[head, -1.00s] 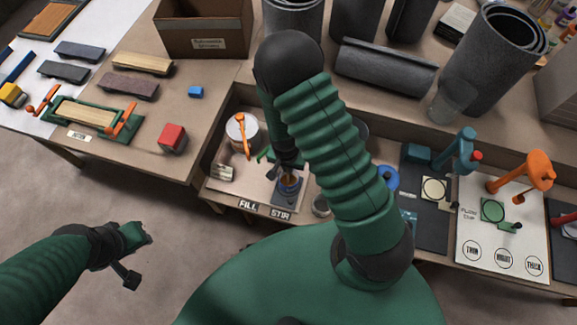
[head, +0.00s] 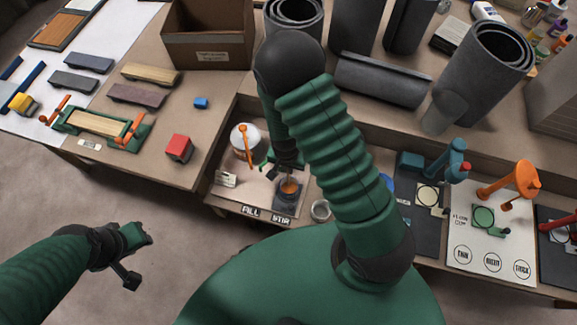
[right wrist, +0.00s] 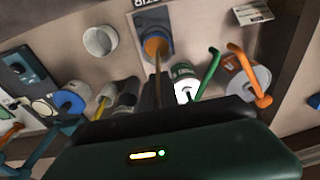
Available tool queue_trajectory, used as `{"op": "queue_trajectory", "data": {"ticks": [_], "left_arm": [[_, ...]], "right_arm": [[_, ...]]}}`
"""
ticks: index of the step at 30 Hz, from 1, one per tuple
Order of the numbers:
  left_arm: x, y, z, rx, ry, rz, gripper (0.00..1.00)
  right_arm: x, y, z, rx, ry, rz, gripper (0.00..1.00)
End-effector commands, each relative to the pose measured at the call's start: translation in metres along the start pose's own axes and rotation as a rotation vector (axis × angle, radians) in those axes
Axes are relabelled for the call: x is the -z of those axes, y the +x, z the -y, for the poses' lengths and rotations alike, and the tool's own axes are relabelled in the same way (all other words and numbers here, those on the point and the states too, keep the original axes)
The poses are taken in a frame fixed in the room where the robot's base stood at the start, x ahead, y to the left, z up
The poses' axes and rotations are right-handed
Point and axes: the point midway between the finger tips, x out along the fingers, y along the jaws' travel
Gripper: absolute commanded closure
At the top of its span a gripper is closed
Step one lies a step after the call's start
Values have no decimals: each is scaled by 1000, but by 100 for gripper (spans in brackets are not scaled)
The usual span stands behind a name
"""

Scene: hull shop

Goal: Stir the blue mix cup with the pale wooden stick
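The mix cup (head: 289,189), with amber liquid in it, stands on a dark pad by the STIR label; it also shows in the right wrist view (right wrist: 157,43). Only a little of its blue-grey wall shows. My right gripper (head: 287,166) is above the cup, shut on the stick. The stick (right wrist: 158,68) looks brown in shade and runs from the gripper down to the cup's mouth, its lower end hidden by the liquid or rim. My left gripper (head: 138,237) is at the lower left, away from the bench; its fingers are too unclear to judge.
Left of the cup stands a white tin with an orange handle (head: 244,143). In the right wrist view a small green-labelled can (right wrist: 185,82) is close to the gripper. An empty-looking round cup (head: 320,210) stands right of the pad. A raised back ledge borders this bench.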

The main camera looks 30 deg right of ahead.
Motion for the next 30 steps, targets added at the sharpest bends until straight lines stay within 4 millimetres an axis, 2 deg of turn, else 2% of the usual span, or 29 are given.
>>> {"op": "queue_trajectory", "data": {"ticks": [10,22,30], "left_arm": [[0,-2,0,0,0,0,70],[10,-44,0,0,0,0,70],[10,-44,0,0,0,0,70]], "right_arm": [[0,-2,0,0,0,0,100],[6,-50,0,0,-1,0,100],[6,-50,0,0,-1,0,100]]}}
